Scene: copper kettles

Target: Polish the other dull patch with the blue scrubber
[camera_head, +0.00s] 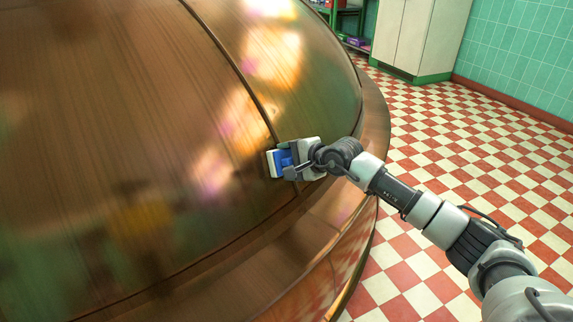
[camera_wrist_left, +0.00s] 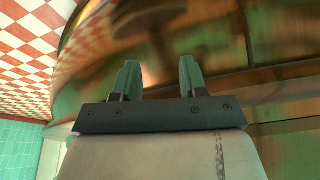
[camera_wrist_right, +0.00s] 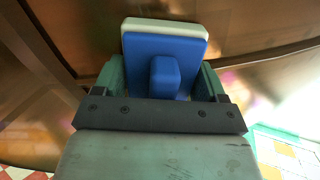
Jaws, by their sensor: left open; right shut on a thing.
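The blue scrubber (camera_head: 282,161) has a blue body and a pale pad. My right gripper (camera_head: 298,159) is shut on its grip and holds it with the pad against or very close to the copper kettle (camera_head: 130,90), near the dark seam. In the right wrist view the scrubber (camera_wrist_right: 164,62) sits between the fingers of my right gripper (camera_wrist_right: 162,82). In the left wrist view my left gripper (camera_wrist_left: 160,82) is open and empty, with copper beyond it. I cannot clearly tell a dull patch from the reflections; the surface under the pad is hidden.
The kettle's round copper rim (camera_head: 340,235) bulges out below the dome. Red and white checkered floor (camera_head: 470,150) is clear to the right. A pale cabinet (camera_head: 420,35) and a green shelf (camera_head: 345,20) stand at the back by the green tiled wall (camera_head: 520,50).

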